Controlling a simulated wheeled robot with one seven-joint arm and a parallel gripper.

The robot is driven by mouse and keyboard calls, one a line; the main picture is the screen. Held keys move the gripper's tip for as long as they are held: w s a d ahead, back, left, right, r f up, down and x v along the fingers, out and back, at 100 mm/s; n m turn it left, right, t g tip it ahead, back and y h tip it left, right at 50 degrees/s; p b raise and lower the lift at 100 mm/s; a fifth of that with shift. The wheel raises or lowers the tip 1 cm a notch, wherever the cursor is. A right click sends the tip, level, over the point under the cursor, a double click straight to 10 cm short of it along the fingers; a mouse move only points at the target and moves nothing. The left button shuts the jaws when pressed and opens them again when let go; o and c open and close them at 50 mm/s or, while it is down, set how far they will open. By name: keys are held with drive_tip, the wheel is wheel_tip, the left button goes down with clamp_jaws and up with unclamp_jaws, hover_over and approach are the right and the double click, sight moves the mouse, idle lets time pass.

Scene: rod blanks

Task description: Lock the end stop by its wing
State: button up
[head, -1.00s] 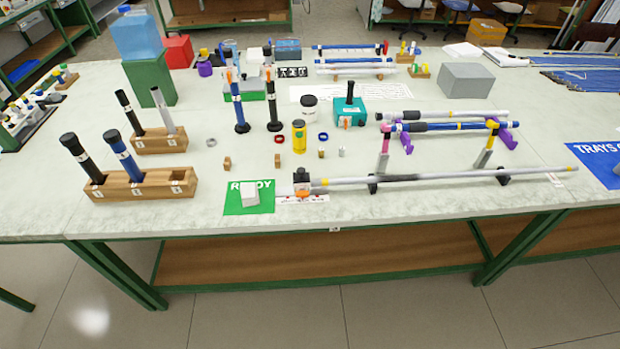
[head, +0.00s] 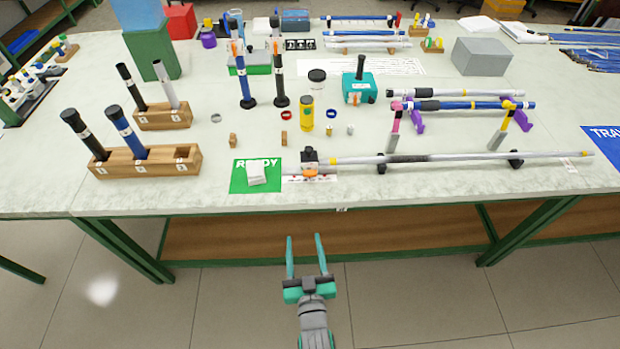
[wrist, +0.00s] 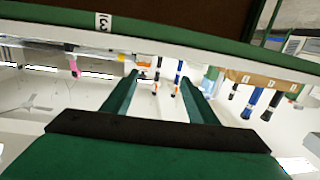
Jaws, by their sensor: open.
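The end stop (head: 309,157) is a dark block at the left end of a long grey rod (head: 450,158), near the table's front edge. Its orange wing (head: 310,172) shows low on the front side; I cannot tell its exact angle. My gripper (head: 304,238) is open and empty, in front of the table edge, with its fingers pointing towards the end stop and apart from it. In the wrist view my gripper (wrist: 160,77) shows two spread fingers with nothing between them. A small orange part shows near the left fingertip there, too small to identify surely.
A green READY card (head: 240,178) with a pale block (head: 257,172) lies left of the end stop. Black supports (head: 381,163) carry the rod. A wooden holder (head: 150,165) with dark-capped rods stands farther left. The table's front edge (head: 340,208) lies between gripper and stop.

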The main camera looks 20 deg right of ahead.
drive_tip(key=m+h, duration=0.1)
approach(310, 175)
drive_tip(key=x, duration=0.9)
drive_tip(key=shift+f, duration=0.1)
drive_tip(key=c, duration=1.1)
